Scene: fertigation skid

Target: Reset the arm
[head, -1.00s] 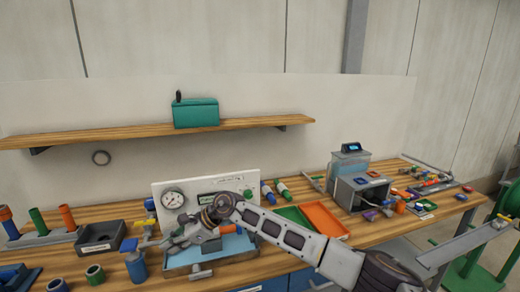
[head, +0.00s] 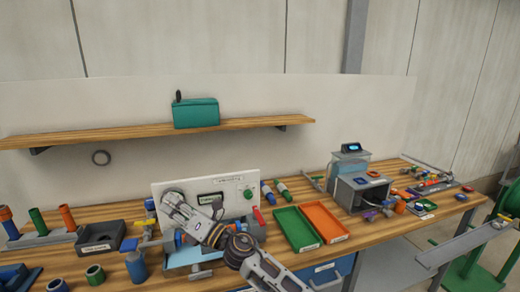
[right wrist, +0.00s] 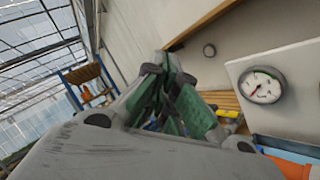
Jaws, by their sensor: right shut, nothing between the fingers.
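My right arm comes in from the bottom of the head view and bends up and left across the front of the white gauge panel. My right gripper (head: 174,200) is at the arm's far end, in front of the panel's left part, and hides the dial there. In the right wrist view, the fingers (right wrist: 168,70) are together, with nothing held between them. The round dial gauge (right wrist: 261,85) shows to their right in that view. The white panel (head: 242,180) stands upright on the bench with a small display and a green knob. My left gripper is not in view.
Green (head: 296,227) and orange (head: 325,222) trays lie right of the panel. A grey open box (head: 362,193) stands further right. A dark bin (head: 101,234) and colored pipe pieces are left. A shelf (head: 110,136) with a teal box (head: 196,113) hangs above.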

